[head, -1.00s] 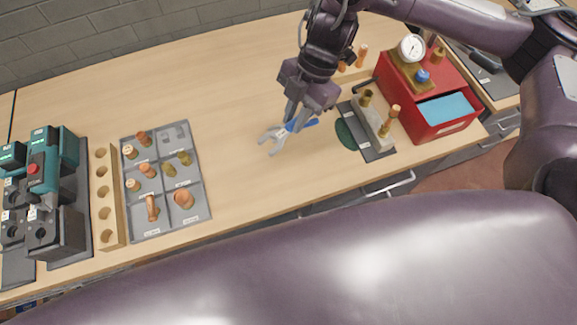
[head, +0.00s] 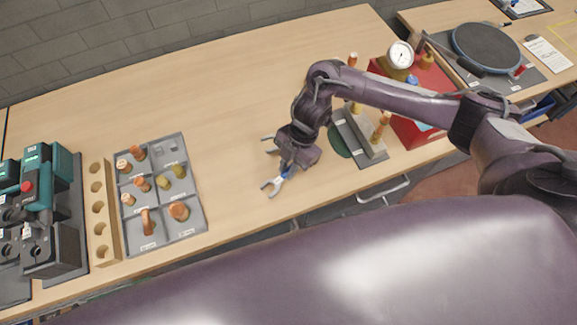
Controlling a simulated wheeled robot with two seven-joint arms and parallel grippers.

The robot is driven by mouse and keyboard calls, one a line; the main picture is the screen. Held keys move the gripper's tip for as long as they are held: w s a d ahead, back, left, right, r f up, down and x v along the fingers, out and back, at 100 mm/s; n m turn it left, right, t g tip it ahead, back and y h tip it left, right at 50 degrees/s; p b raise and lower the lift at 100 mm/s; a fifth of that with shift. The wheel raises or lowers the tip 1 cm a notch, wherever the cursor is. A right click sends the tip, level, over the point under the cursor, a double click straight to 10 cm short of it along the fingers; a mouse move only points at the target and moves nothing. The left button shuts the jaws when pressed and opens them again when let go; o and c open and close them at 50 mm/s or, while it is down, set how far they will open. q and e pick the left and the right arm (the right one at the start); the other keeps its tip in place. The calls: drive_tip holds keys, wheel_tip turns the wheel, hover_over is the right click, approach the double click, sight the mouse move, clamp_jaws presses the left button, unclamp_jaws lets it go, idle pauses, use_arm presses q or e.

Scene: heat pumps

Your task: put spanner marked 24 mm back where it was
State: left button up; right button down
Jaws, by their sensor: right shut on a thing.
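My right gripper (head: 286,164) is low over the middle of the wooden bench, in front of the dark mat. It is shut on a spanner (head: 272,188) with a blue handle and an open grey jaw. The jaw points to the lower left, toward the bench's front edge. Most of the handle is hidden by the gripper, and no size marking can be read. I cannot tell whether the spanner touches the bench. Small grey parts show just left of the gripper; I cannot tell what they are. My left gripper is not in view.
A grey compartment tray (head: 190,212) of fittings, a wooden rack with holes (head: 103,222) and teal machines (head: 38,175) stand left. Bench between tray and gripper is clear.

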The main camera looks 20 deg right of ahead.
drive_tip(key=shift+f, duration=0.7)
drive_tip(key=c, duration=1.8)
unclamp_jaws()
drive_tip(key=shift+f, duration=0.15)
drive_tip(key=o, duration=0.5)
drive_tip(key=shift+c, duration=0.2)
